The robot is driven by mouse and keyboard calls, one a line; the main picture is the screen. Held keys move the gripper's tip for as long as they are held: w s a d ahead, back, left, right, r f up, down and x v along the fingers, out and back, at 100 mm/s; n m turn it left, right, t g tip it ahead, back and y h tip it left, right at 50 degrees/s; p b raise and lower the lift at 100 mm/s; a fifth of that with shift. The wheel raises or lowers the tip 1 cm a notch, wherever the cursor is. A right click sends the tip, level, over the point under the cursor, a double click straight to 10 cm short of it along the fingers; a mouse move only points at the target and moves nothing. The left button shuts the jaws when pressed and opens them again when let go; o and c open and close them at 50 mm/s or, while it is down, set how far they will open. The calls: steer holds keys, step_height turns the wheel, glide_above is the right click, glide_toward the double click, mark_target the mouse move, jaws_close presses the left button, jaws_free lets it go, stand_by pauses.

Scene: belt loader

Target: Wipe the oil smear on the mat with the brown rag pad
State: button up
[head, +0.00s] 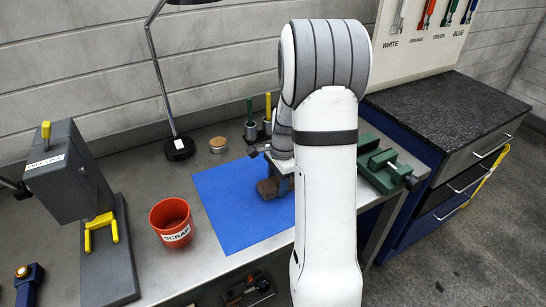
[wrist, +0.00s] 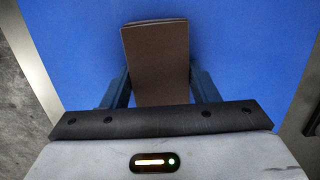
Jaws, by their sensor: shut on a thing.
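The brown rag pad (wrist: 158,62) is held between the fingers of my gripper (wrist: 160,88) in the wrist view. In the head view the brown pad (head: 268,188) shows at the right part of the blue mat (head: 232,215), beside my gripper (head: 280,180), which my arm partly hides. The mat is also behind the pad in the wrist view. I cannot tell whether the pad touches the mat. No oil smear shows on the visible mat; part of the mat is hidden by my arm and the pad.
A red SCRAP bin (head: 171,222) stands left of the mat. A grey press with yellow parts (head: 75,185) is further left. A lamp (head: 178,147), a small round tin (head: 218,145) and two cylinders with green and yellow handles (head: 258,130) stand behind. A green vise (head: 382,165) is at right.

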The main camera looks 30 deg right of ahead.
mark_target(268, 187)
steer(key=shift+s+a, duration=0.2)
steer(key=shift+s, duration=0.35)
steer(key=shift+w+a, duration=0.15)
steer(key=shift+a, duration=0.45)
steer(key=shift+w+a, duration=0.15)
steer(key=shift+a, duration=0.4)
steer(key=shift+s+a, duration=0.15)
steer(key=shift+a, duration=2.2)
steer(key=shift+a+r+p, duration=0.15)
steer(key=shift+r+p, duration=0.15)
steer(key=shift+p, duration=0.15)
step_height(268, 187, up, 2)
steer(key=shift+r+p, duration=0.1)
steer(key=shift+p, duration=0.25)
steer(key=shift+r+p, duration=0.55)
steer(key=shift+r, duration=0.1)
steer(key=shift+r+p, duration=1.55)
steer(key=shift+r, duration=0.55)
